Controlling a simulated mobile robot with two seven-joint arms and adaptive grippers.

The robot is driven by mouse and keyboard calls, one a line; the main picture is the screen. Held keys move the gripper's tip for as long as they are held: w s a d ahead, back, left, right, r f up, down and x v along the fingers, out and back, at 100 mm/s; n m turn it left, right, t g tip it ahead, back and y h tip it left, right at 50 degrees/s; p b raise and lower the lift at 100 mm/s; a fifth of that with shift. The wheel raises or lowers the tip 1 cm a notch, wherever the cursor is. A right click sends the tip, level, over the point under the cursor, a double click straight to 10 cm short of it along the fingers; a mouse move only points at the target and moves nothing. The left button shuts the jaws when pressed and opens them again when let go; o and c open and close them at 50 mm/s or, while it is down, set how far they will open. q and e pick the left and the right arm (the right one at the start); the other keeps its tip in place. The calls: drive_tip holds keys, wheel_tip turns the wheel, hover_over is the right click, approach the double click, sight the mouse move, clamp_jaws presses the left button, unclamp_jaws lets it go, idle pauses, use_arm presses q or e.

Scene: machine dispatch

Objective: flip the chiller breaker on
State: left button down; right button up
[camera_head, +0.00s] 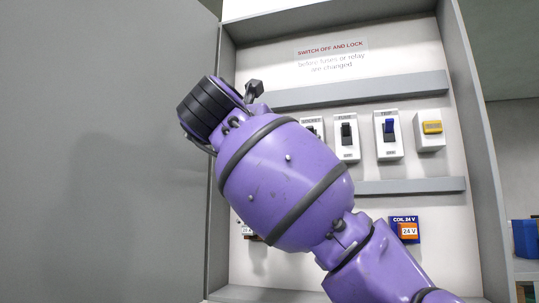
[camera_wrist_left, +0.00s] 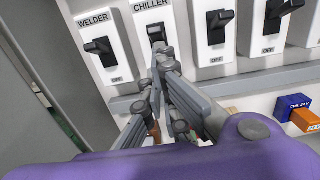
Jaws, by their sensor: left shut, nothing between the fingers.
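The chiller breaker (camera_wrist_left: 143,12) is a white switch with a dark lever, under a CHILLER label, in the left wrist view. My left gripper (camera_wrist_left: 163,54) is shut and empty, with its fingertips just below and in front of the chiller lever; I cannot tell whether they touch. The fingers cover the lower part of this breaker, so its lever position is unclear. In the head view my purple arm crosses the panel and hides the chiller breaker. My right gripper is not in view.
The welder breaker (camera_wrist_left: 100,45), marked OFF, is close on the left. The cabinet's left wall (camera_head: 221,250) is near my arm.

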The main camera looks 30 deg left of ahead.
use_arm(q)
drive_tip(key=shift+r, duration=0.35)
drive_tip(key=shift+s+r, duration=0.1)
drive_tip(key=shift+r, duration=0.05)
idle(0.7)
